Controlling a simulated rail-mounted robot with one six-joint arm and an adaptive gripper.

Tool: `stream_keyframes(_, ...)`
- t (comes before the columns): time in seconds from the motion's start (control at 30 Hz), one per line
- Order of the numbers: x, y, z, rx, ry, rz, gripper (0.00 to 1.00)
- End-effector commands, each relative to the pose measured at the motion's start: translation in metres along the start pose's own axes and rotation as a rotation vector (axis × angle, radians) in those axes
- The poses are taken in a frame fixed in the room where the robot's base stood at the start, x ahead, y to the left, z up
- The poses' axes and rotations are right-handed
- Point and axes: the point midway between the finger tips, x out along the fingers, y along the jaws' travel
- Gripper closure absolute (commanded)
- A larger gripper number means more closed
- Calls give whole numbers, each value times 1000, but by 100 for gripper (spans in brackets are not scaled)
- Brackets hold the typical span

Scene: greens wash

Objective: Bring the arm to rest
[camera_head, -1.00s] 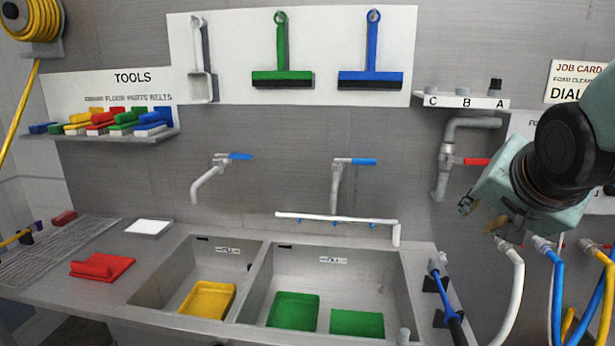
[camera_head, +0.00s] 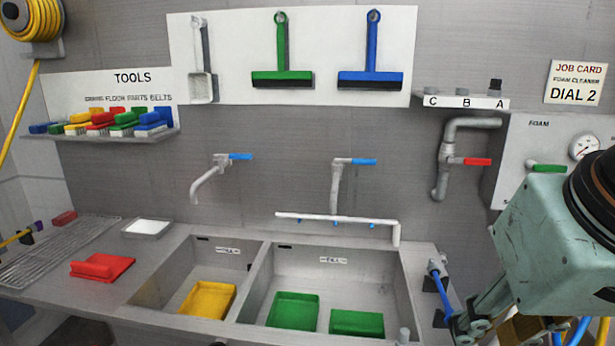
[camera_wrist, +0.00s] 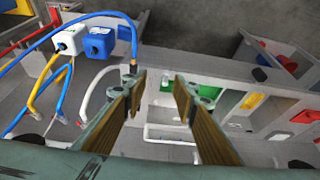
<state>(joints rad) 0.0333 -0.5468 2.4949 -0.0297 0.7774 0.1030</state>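My gripper shows in the wrist view (camera_wrist: 158,88) with its two wood-coloured fingers spread apart and nothing between them. In the head view my gripper (camera_head: 488,322) is at the lower right, beside the right end of the sink counter, pointing down and left. Its fingertips are partly hidden by its own body and the frame edge. My arm is in front of part of the foam panel and the hoses.
A double sink (camera_head: 256,290) holds a yellow tray (camera_head: 207,300) and two green trays (camera_head: 293,311). A blue-handled wand (camera_head: 440,283) stands near my gripper. The foam panel (camera_head: 520,150) with a gauge (camera_head: 584,147) is behind my arm.

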Motion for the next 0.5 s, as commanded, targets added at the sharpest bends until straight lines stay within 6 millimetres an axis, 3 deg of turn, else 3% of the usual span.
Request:
stream_keyframes(0.2, -13, -9, 37, -92, -58, -23, 74)
stream_keyframes(0.5, -16, -11, 46, -116, -76, -30, 74)
